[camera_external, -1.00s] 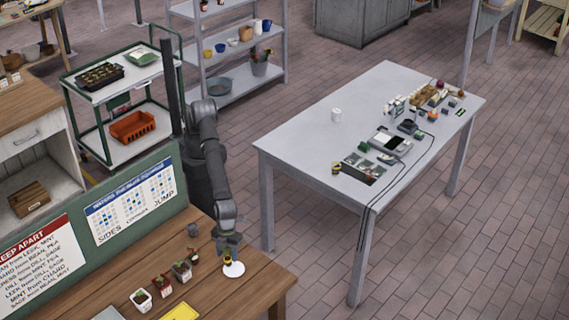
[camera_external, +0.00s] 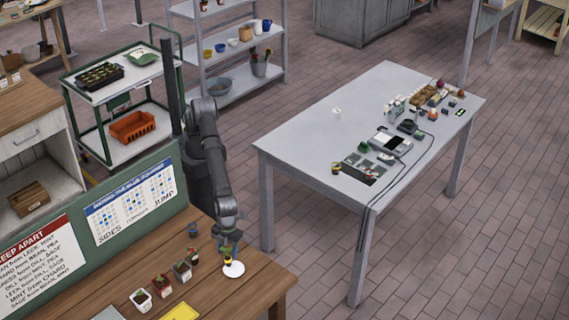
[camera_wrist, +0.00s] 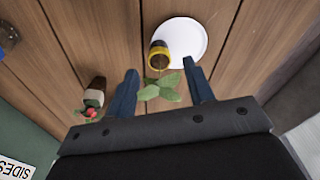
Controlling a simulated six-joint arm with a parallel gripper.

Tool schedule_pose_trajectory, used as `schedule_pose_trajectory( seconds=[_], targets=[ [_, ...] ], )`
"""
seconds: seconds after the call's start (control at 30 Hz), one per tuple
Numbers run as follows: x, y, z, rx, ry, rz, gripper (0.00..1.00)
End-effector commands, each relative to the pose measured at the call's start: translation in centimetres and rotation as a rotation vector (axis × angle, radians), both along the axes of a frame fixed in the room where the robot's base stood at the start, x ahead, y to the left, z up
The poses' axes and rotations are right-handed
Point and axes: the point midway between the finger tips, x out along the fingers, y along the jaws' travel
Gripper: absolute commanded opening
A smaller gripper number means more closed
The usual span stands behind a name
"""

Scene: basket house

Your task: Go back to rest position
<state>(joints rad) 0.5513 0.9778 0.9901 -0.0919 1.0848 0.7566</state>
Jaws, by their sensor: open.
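My gripper (camera_external: 229,248) is low over the right end of the wooden bench. In the wrist view my gripper (camera_wrist: 163,85) has its two fingers apart, with the green leaves of a small plant (camera_wrist: 160,88) between or just below them. The plant stands in a yellow pot (camera_wrist: 159,56) at the edge of a white round plate (camera_wrist: 183,40). In the external view the plate (camera_external: 234,270) lies under the gripper, and the yellow pot (camera_external: 228,259) shows at its edge. I cannot tell whether the fingers touch the leaves.
Several small potted plants (camera_external: 160,283) stand in a row left of the gripper. A dark cup (camera_external: 193,230) sits behind. A green board with signs (camera_external: 130,208) rises along the bench's back. The grey table (camera_external: 300,140) stands apart, to the right.

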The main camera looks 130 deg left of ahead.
Motion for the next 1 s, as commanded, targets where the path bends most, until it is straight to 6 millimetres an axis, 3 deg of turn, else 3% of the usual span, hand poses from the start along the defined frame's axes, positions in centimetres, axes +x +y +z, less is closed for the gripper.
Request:
schedule_pose_trajectory(
  seconds=[0.37,1.0],
  targets=[
    [-0.3,0.9,7.7,0.000,-0.002,0.000,0.48],
    [0.1,-0.5,-5.0,0.002,0.003,0.000,0.48]
  ],
)
